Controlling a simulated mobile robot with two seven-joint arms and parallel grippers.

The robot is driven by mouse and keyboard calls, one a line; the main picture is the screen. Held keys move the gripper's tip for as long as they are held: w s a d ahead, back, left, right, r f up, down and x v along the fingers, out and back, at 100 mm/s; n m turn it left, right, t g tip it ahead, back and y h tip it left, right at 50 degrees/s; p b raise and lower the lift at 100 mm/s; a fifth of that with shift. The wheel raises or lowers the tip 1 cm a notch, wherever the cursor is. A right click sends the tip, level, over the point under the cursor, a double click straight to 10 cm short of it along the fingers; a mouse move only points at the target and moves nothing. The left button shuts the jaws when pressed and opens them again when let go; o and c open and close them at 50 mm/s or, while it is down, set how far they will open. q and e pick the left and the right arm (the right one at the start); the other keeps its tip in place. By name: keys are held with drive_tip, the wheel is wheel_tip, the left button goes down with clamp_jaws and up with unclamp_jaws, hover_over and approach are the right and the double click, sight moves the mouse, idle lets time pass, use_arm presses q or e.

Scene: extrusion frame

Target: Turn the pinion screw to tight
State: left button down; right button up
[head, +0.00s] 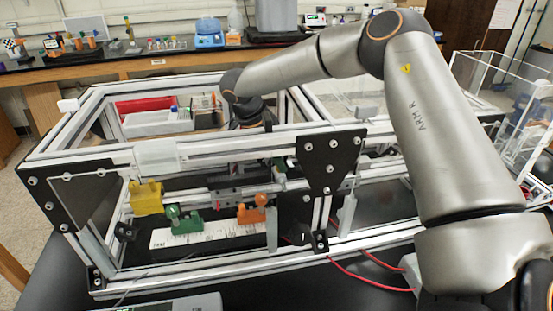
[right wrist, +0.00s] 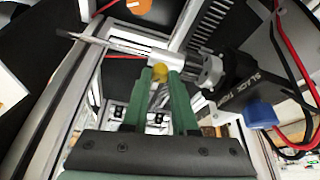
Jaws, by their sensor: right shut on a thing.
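In the right wrist view, my right gripper (right wrist: 161,73) has its two green fingers closed about a small yellow knob (right wrist: 159,73). The knob sits against a pale cylinder with a thin metal rod running to the left. A grey ridged knob (right wrist: 211,72) is at the cylinder's right end. Beside it is a black part (right wrist: 252,82) lettered "SLACK" and a second, partly unreadable word. I cannot tell for certain which piece is the pinion screw. In the head view, my right arm reaches over the frame, and the gripper (head: 279,173) is mostly hidden behind the bars. My left gripper is not in view.
The extrusion frame (head: 220,153) surrounds the work area with bars and black plates (head: 330,158). Yellow (head: 146,197), green (head: 184,221) and orange (head: 252,212) parts stand near a white scale (head: 212,232). A blue knob (right wrist: 261,115) and cables lie near my right gripper.

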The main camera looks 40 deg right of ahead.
clamp_jaws()
drive_tip(key=shift+w+f+m+g+b, duration=0.15)
drive_tip(key=shift+m+g+b, duration=0.25)
drive_tip(key=shift+m+b, duration=0.5)
drive_tip(key=m, duration=0.2)
drive_tip(key=shift+d+m+g+y, duration=0.1)
drive_tip(key=shift+m+g+y, duration=0.3)
drive_tip(key=shift+w+d+m+g+y+p, duration=0.1)
drive_tip(key=shift+m+g+y+p, duration=0.25)
drive_tip(key=shift+m, duration=0.85)
drive_tip(key=shift+r, duration=0.2)
